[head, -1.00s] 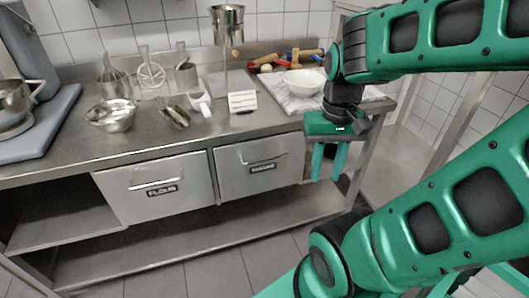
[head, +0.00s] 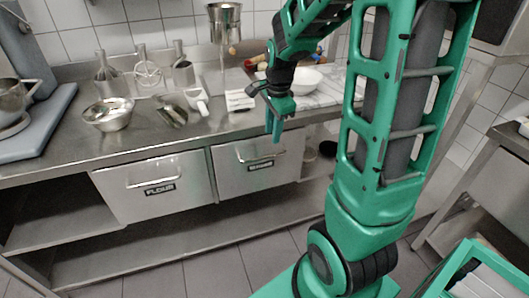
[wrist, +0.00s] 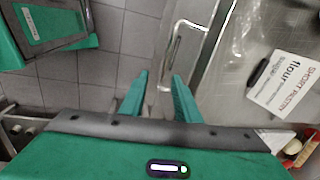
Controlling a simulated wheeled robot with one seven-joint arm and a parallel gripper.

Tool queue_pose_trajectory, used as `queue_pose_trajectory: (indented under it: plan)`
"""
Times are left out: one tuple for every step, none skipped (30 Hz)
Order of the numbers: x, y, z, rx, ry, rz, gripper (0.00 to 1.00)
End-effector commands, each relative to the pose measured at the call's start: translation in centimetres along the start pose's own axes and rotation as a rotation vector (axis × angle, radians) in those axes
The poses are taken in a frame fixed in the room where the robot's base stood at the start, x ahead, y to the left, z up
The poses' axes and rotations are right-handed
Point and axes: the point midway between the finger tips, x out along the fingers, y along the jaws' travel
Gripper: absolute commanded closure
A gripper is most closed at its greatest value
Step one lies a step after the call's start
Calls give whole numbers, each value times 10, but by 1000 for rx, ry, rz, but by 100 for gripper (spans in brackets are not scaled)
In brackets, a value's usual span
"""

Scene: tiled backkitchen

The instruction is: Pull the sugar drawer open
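The right drawer (head: 228,172) under the steel counter is closed, with a bar handle (head: 252,157). Its dark label is too blurred to read surely. The left drawer (head: 125,197) is labelled FLOUR and also closed. My gripper (head: 275,138) is in front of the counter edge, over the right part of the right drawer. In the wrist view my gripper (wrist: 160,78) has its two fingers apart, nothing clearly held. A bar handle (wrist: 177,48) runs down toward the gap between the fingertips; I cannot tell whether they touch it.
A lower shelf (head: 150,241) runs below the drawers. The floor in front is clear. Another steel table (head: 490,185) stands at right.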

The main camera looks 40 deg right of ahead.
Motion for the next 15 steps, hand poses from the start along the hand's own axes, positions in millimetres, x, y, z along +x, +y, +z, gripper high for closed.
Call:
queue_pose_trajectory:
  plan:
    - [5,-7,2,34,-2,-5,71]
    - [6,-10,3,52,-4,-7,71]
    - [8,-13,4,70,-6,-10,71]
    - [10,-14,4,81,-6,-11,71]
    - [12,-15,4,88,-7,-12,71]
    - [14,-16,5,94,-7,-13,71]
    - [16,-16,5,96,-7,-13,71]
    - [19,-16,5,97,-8,-12,71]
    - [23,-16,5,98,-7,-12,71]
    - [27,-16,4,98,-7,-12,71]
    - [32,-16,4,98,-7,-11,71]
    - [38,-16,4,98,-7,-10,71]
    - [43,-16,4,97,-7,-10,71]
    - [49,-16,4,97,-7,-9,71]
    - [56,-16,4,97,-6,-9,71]
